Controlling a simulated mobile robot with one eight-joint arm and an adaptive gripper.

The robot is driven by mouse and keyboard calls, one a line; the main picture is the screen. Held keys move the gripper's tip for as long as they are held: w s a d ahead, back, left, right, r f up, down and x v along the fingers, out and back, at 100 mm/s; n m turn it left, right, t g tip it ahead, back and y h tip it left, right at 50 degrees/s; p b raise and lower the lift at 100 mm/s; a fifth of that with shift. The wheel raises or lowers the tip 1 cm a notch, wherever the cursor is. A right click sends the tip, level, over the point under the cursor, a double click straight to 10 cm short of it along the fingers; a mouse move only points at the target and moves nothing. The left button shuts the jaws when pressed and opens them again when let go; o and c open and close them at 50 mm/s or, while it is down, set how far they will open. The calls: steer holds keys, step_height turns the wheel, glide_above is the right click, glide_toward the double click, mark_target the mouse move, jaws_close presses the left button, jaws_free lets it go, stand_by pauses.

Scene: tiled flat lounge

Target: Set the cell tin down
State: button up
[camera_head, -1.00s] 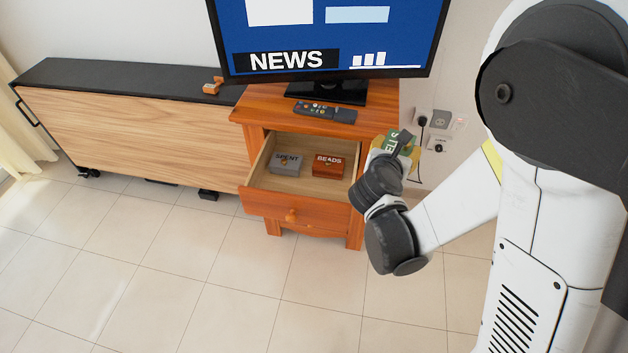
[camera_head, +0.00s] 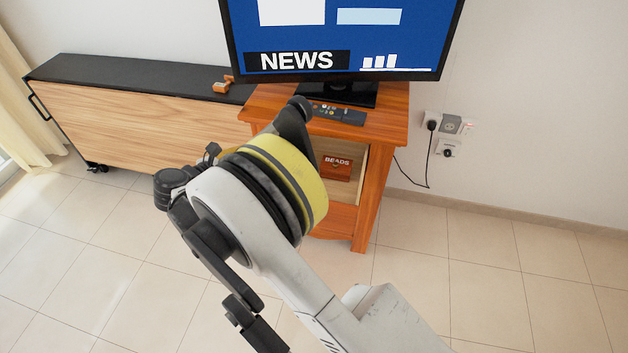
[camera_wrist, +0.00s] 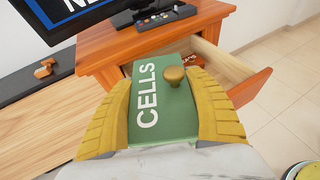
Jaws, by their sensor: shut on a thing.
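The cell tin (camera_wrist: 147,110) is a green box marked CELLS with a brass knob on its lid. In the wrist view my gripper (camera_wrist: 162,115) is shut on it, with ribbed yellow fingers on its two sides. The tin is in front of the wooden stand (camera_head: 390,122) and its open drawer (camera_wrist: 247,90); its exact height is unclear. A red-brown BEADS tin (camera_head: 337,168) sits in the drawer.
A television (camera_head: 335,35) and a remote (camera_head: 338,114) are on the stand. A long dark-topped cabinet (camera_head: 105,97) stands left, with a small orange object (camera_head: 222,86) on it. Wall sockets (camera_head: 450,124) and a cable are at right. The tiled floor (camera_head: 480,260) is clear at right.

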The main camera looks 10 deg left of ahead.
steer(key=shift+s+a+f, duration=0.1)
steer(key=shift+s+a, duration=0.2)
steer(key=shift+a, duration=0.2)
steer(key=shift+w+f, duration=0.15)
steer(key=shift+f, duration=0.05)
steer(key=w+d+f+b, duration=0.4)
steer(key=w+f+b, duration=0.3)
steer(key=w+f, duration=0.3)
steer(key=shift+w+f, duration=0.2)
steer(key=shift+f, duration=0.05)
steer(key=shift+f, duration=0.6)
steer(key=o, duration=1.4)
